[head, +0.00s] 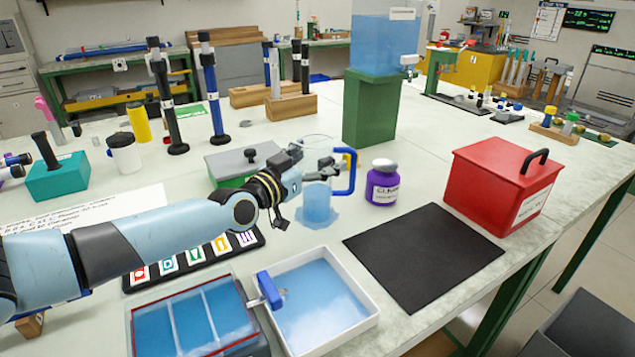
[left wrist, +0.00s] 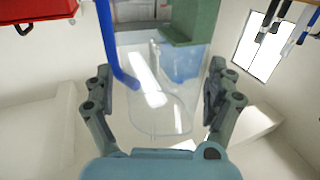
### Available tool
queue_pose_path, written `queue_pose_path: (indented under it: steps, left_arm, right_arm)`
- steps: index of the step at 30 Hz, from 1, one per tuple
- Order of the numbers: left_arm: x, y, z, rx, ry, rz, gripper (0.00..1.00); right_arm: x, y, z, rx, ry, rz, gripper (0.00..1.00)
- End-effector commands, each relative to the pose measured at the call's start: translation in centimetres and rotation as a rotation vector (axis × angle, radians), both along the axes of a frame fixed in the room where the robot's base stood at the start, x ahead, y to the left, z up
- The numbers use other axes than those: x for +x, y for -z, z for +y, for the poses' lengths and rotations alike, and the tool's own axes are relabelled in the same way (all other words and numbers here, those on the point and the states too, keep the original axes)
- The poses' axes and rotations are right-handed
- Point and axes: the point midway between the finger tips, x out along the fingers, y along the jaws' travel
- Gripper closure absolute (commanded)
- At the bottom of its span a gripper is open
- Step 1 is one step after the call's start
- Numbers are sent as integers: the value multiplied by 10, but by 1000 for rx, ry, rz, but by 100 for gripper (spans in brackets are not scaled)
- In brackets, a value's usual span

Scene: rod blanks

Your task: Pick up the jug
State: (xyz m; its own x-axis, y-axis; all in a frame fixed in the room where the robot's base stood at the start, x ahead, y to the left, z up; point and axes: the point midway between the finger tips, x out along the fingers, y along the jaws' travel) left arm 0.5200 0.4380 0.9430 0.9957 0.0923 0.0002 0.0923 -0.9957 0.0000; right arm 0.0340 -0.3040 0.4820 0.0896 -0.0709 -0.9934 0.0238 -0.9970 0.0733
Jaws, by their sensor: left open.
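The jug (head: 318,208) is clear with a blue handle on its right side. It stands upright on the pale table with blue liquid low in it. My left gripper (head: 318,173) is at the jug's upper body, coming from the left, and partly overlaps it. In the left wrist view the jug (left wrist: 158,105) lies between the spread fingers of my left gripper (left wrist: 158,92). The fingers are open, with gaps visible on both sides, and the blue handle shows at the upper left. My right gripper is not in view.
A purple bottle (head: 382,185) stands just right of the jug, and a grey-lidded green box (head: 230,162) is to its left. A white tray (head: 366,310) of blue liquid is in front. A red box (head: 490,185) and a black mat (head: 424,255) lie to the right.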

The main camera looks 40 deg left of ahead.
Motion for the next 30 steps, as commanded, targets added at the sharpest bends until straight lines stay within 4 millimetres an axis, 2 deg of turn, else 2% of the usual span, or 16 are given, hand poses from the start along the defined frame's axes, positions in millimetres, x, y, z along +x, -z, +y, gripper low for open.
queue_pose_path:
  steps: [2, 20, 30]
  left_arm:
    - [0, 0, 0, 0, 0, 0, 18]
    - [0, 0, 0, 0, 0, 0, 96]
    - [0, -5, 0, 0, 0, -2, 97]
  right_arm:
    - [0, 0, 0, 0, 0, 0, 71]
    - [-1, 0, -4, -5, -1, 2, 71]
    - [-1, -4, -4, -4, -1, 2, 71]
